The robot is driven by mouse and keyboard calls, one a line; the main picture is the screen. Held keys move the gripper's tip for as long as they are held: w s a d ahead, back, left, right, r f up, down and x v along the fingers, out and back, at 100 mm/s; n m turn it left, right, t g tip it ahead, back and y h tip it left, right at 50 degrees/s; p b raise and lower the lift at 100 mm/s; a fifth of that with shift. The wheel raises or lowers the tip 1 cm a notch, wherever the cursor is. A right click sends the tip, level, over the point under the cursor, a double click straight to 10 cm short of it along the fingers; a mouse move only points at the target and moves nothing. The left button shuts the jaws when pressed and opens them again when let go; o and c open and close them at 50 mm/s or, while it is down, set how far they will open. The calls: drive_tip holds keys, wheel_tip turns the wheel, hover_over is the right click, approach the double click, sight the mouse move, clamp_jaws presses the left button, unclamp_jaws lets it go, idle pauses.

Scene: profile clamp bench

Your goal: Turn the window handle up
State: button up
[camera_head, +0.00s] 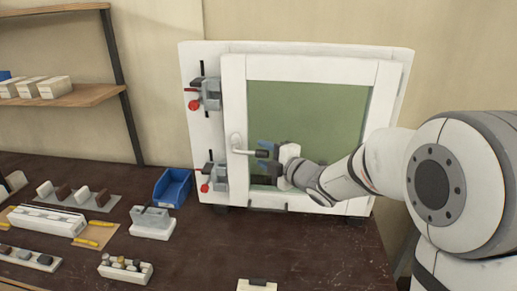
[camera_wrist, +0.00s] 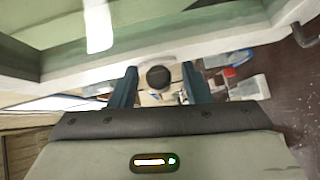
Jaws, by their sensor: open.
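The window (camera_head: 384,95) is a white frame with a green pane, mounted upright on a white panel. Its handle (camera_head: 241,151) sits on the left frame member; the light lever lies roughly level, with its dark grip pointing right. My gripper (camera_head: 271,156) is open at the grip's free end, in front of the pane. In the wrist view the dark round end of the handle (camera_wrist: 159,76) shows between the two blue fingers (camera_wrist: 160,88), with gaps on both sides. I cannot tell how far the fingers reach along the grip.
Two grey clamps with red knobs, an upper (camera_head: 208,94) and a lower (camera_head: 216,177), stand left of the window. A blue bin (camera_head: 172,188) and several fixtures lie on the dark bench (camera_head: 215,245). A wooden shelf (camera_head: 95,95) is at left.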

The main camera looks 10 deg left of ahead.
drive_tip(key=shift+x, duration=1.4)
drive_tip(key=shift+c, duration=0.3)
clamp_jaws()
